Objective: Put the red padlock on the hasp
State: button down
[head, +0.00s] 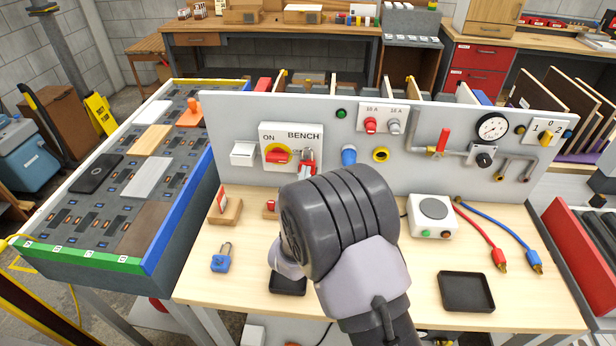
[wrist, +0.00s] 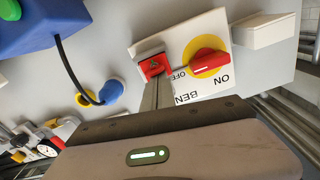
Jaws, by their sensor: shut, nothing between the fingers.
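The red padlock (head: 308,170) is at the panel, at the right of the red rotary switch (head: 278,155) on the white BENCH plate (head: 313,149). In the wrist view, which is turned over, the red padlock (wrist: 153,67) sits beside the switch (wrist: 211,63), with grey metal around it. The hasp is mostly covered there, and I cannot tell whether the shackle passes through it. My gripper (wrist: 158,88) is shut and empty, its fingertips right at the padlock. In the head view my own arm hides the fingers.
A blue padlock (head: 221,262) lies on the bench (head: 205,287) at the left. A black tray (head: 466,291) and a white device (head: 432,217) stand at the right. A blue plug (head: 348,155) and a yellow socket (head: 380,154) stick out of the panel near my arm.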

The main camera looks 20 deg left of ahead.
jog(key=shift+w+b, duration=0.4)
jog(key=shift+w, duration=0.2)
dwell(0.3)
jog(key=shift+s+f+b, duration=0.2)
jog(key=shift+s+b, duration=0.05)
jog(key=shift+b, duration=0.2)
jog(key=b+v, duration=0.2)
jog(key=v, duration=1.8)
jog(key=w+d+r+m+g+h, duration=0.1)
jog(key=w+d+r+m+g, duration=0.25)
jog(key=d, duration=0.25)
jog(key=w+d+r+m+g, duration=0.2)
jog(key=w+d+r, duration=0.15)
jog(key=d, duration=0.35)
jog(key=s+d+r+g, duration=0.1)
jog(key=s+d+g, duration=0.2)
jog(key=s+d, duration=0.4)
jog(key=s+d+r+g+h, duration=0.1)
jog(key=s+d+r+g, duration=0.1)
jog(key=s+d, duration=0.6)
jog(key=s+g, duration=0.1)
jog(key=s, duration=0.5)
jog(key=shift+s, duration=0.2)
